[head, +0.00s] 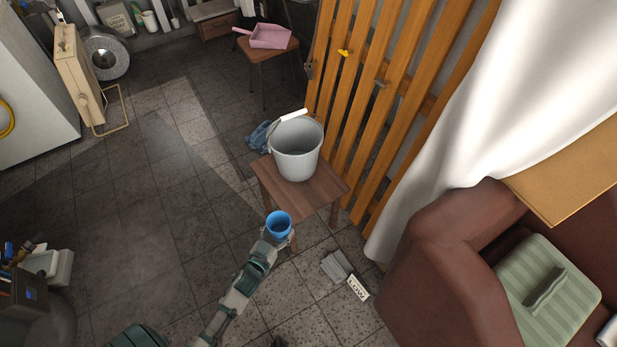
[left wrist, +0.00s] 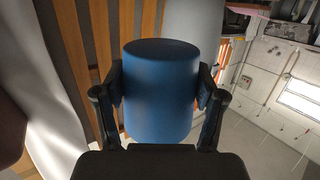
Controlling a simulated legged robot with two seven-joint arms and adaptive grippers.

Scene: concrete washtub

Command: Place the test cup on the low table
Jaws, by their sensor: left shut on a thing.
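The blue test cup (head: 278,222) is in my left gripper (head: 276,236). In the left wrist view the cup (left wrist: 160,92) sits between the two black fingers, which press on its sides. In the head view the cup's open top faces up, and it shows at the near edge of the low wooden table (head: 322,187). I cannot tell whether the cup touches the table. A grey bucket (head: 296,150) with a white handle grip stands on the table and takes up much of its top. My right gripper is not in view.
A slatted wooden screen (head: 375,90) and a white curtain (head: 490,100) stand right of the table. A brown armchair (head: 435,255) is at the lower right. A grey cloth (head: 337,266) and a small sign (head: 357,288) lie on the floor.

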